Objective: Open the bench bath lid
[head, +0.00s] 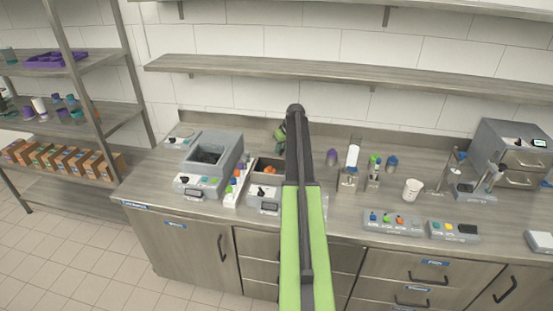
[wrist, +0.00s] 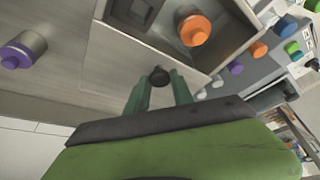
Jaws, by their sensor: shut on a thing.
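The bench bath appears to be the grey box (head: 267,163) partly behind my arm in the head view. In the wrist view its well (wrist: 232,38) shows uncovered, with an orange-capped container (wrist: 195,30) inside. The flat grey lid (wrist: 122,62) lies beside the well opening. A black round knob (wrist: 160,77) sits on it. My gripper (wrist: 160,84) is shut on this knob, one green finger on each side. In the head view my arm hides most of the gripper and the lid.
A grey device (head: 226,158) with an open top stands left of the bath. A purple-capped bottle (wrist: 22,48) stands beyond the lid. A white cup (head: 412,190) and a drawer unit (head: 505,150) stand to the right. A shelf (head: 340,75) runs above the bench.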

